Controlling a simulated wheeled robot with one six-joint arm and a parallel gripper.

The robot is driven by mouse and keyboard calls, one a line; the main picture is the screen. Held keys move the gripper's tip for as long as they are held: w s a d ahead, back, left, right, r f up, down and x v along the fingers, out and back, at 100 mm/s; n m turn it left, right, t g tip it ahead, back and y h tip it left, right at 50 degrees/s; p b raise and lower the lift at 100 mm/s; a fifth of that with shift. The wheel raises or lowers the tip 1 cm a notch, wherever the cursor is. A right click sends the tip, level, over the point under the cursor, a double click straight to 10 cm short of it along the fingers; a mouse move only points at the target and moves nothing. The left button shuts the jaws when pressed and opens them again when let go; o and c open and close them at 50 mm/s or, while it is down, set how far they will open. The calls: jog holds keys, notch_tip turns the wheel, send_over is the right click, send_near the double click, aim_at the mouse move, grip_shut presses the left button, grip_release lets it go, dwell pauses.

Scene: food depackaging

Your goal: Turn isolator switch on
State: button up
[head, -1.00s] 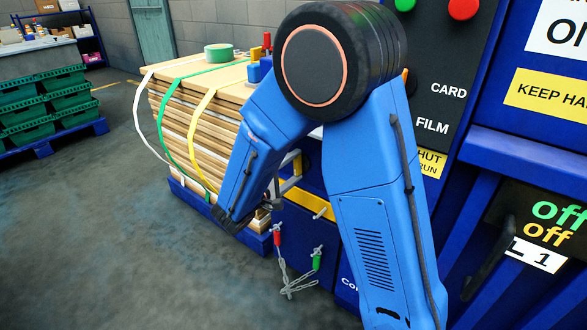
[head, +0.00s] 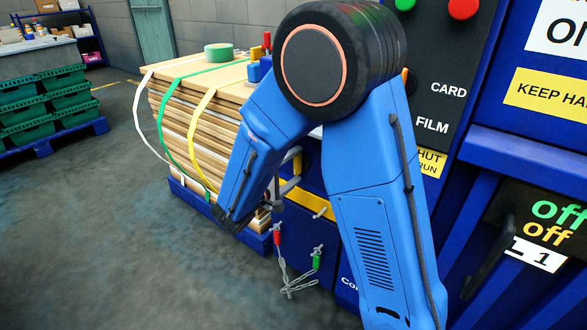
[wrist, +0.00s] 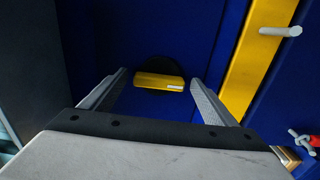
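The isolator switch is a yellow bar handle (wrist: 160,81) on a black round disc, set in a blue panel, in the wrist view. The handle lies about level, with a small white mark at its right end. My gripper (wrist: 158,76) is open, with one finger to the left of the handle and one to the right. Nothing is between the fingers except the view of the handle, and I cannot tell whether they touch it. In the head view my gripper (head: 290,174) is at the blue cabinet front, partly behind my arm, and the switch is mostly hidden there.
A yellow bar (wrist: 258,58) with a pale peg stands right of the switch. Red and green tags (head: 317,262) hang on chains below. A strapped stack of boards (head: 185,125) stands close on the left. The floor (head: 130,240) at front left is clear.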

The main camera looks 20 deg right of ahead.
jog(key=v, duration=1.7)
jog(key=shift+a, duration=0.15)
jog(key=shift+s, duration=0.1)
